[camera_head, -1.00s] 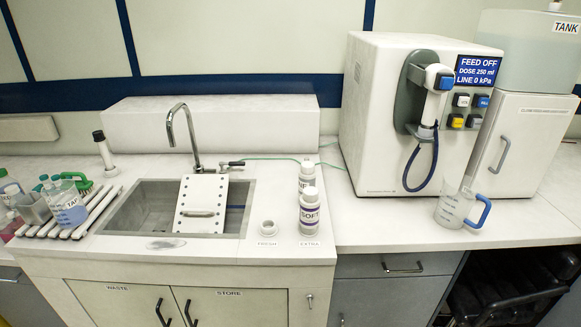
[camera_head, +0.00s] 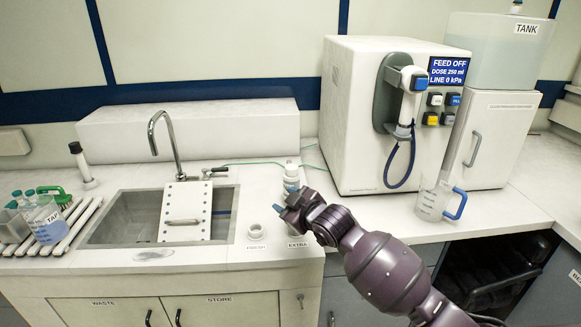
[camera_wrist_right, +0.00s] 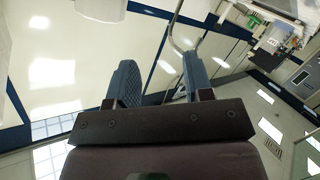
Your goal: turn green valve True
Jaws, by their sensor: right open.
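No valve with a plainly green body shows. A small valve with a dark lever (camera_head: 214,172) sits behind the sink's right corner, at the end of a thin green tube (camera_head: 262,163) that runs right towards the white machine. My right gripper (camera_head: 288,201) is open and empty over the counter right of the sink, to the right of and nearer than that valve, apart from it. In the right wrist view the two blue-grey fingers (camera_wrist_right: 160,75) stand apart with nothing between them. My left gripper is out of view.
A white bottle (camera_head: 291,174) stands just behind my right gripper, which hides most of a second bottle's place. The faucet (camera_head: 165,140) rises behind the sink (camera_head: 126,220). The white machine (camera_head: 352,120) and a jug (camera_head: 433,200) stand to the right.

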